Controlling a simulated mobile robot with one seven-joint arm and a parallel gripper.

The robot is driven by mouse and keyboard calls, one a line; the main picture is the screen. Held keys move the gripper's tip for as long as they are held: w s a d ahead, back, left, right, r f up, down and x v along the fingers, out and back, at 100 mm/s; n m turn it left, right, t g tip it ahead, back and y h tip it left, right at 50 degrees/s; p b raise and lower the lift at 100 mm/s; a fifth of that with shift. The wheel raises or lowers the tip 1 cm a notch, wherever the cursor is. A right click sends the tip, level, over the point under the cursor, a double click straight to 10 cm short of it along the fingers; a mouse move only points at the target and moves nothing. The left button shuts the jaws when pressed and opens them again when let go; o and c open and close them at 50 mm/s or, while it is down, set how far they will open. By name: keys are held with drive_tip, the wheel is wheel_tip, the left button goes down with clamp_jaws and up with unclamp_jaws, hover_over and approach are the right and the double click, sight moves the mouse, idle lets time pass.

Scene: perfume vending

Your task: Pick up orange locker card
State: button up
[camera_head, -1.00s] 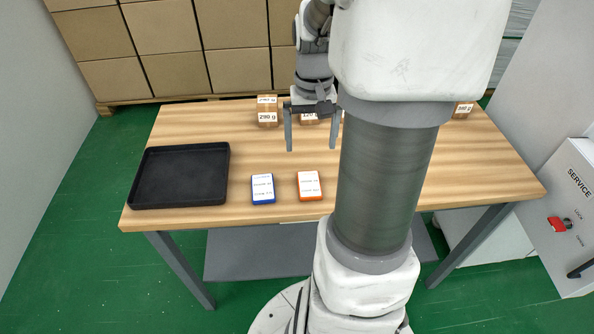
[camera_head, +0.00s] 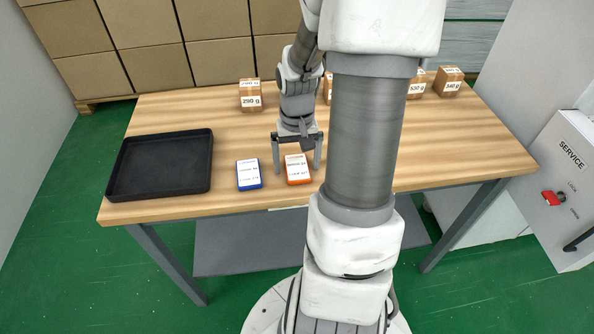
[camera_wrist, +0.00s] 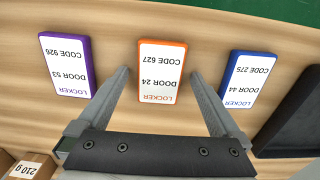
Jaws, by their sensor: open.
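The orange locker card (camera_head: 297,169) lies flat near the table's front edge, a white face in an orange frame. In the wrist view the orange locker card (camera_wrist: 162,72) reads code 627, door 24. My gripper (camera_head: 297,172) is open, its fingers on either side of the card in the head view. In the wrist view my gripper (camera_wrist: 158,72) has its fingertips beside the card with gaps; I cannot tell the height. The blue locker card (camera_head: 249,174) lies to the left. A purple locker card (camera_wrist: 67,66) shows only in the wrist view.
A black tray (camera_head: 160,192) sits on the table's left. Boxes with weight labels, such as the 290 g box (camera_head: 250,95), stand along the back. Bare wooden table (camera_head: 225,115) lies between them. A service box (camera_head: 560,190) stands at the right.

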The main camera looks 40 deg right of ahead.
drive_tip(key=c, duration=1.4)
